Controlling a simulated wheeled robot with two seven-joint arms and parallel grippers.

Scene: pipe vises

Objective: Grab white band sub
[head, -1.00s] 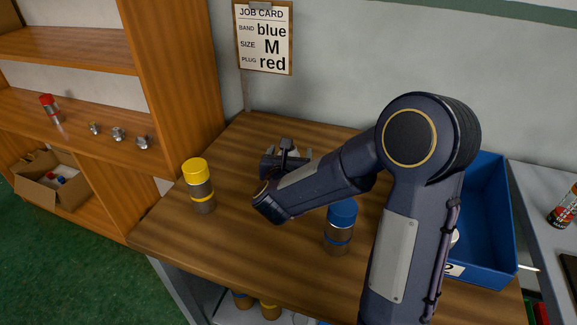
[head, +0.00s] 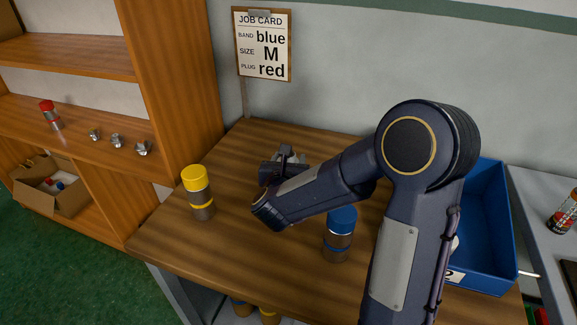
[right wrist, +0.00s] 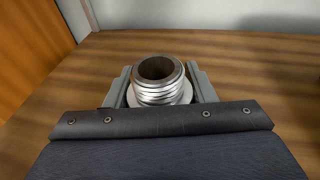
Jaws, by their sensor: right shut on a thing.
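A silvery threaded sub (right wrist: 158,82) with a pale, whitish ring at its base stands upright in the right wrist view. My right gripper (right wrist: 161,88) has a grey finger on each side of it and is shut on it. In the head view my right gripper (head: 284,160) is low over the back of the wooden table, partly hidden by its own wrist, and the sub is hard to make out there. The sub's lower part is hidden by the gripper body. My left gripper is not in view.
A yellow-capped sub (head: 197,192) stands left on the table (head: 240,245), and a blue-capped sub (head: 339,235) stands near my forearm. A blue bin (head: 490,225) is at the right. A job card (head: 261,45) hangs behind. Shelves (head: 70,110) with small fittings stand at the left.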

